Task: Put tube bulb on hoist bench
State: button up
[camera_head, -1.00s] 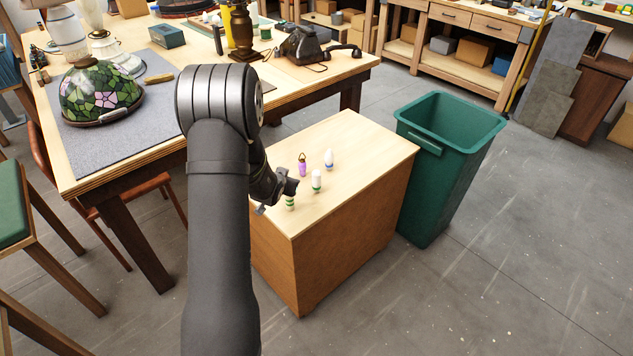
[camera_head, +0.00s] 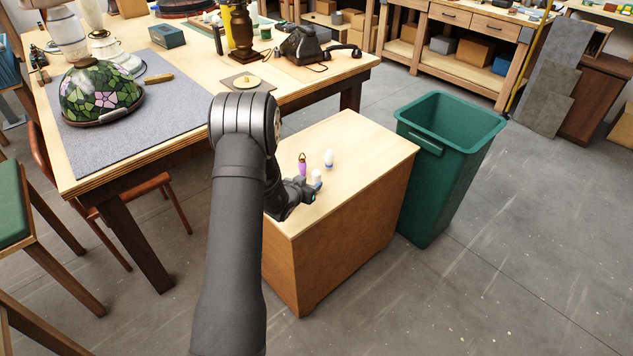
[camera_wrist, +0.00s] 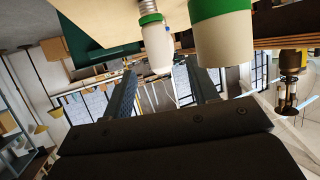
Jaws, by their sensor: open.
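Small bulbs stand upright on the wooden cabinet top (camera_head: 365,150) in the head view: a white one with a blue band (camera_head: 329,160), a white one beside my gripper (camera_head: 316,175), and a purple piece with a loop on top (camera_head: 302,167). I cannot tell which is the tube bulb. My gripper (camera_head: 312,188) is open and low over the cabinet. In the wrist view, a white bulb with a green band (camera_wrist: 158,45) shows between the gripper's fingers (camera_wrist: 160,70), and a wider white, green-ended one (camera_wrist: 222,38) is to its right. I see no clear grip on either.
A green bin (camera_head: 440,170) stands right of the cabinet. The floor at right is clear. Which surface is the hoist bench is unclear.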

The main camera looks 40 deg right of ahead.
aim_at(314, 178)
jog(key=shift+x, duration=3.45)
jog(key=shift+s, duration=0.1)
jog(key=c, duration=1.1)
jog(key=shift+c, duration=0.2)
jog(key=shift+r, duration=0.15)
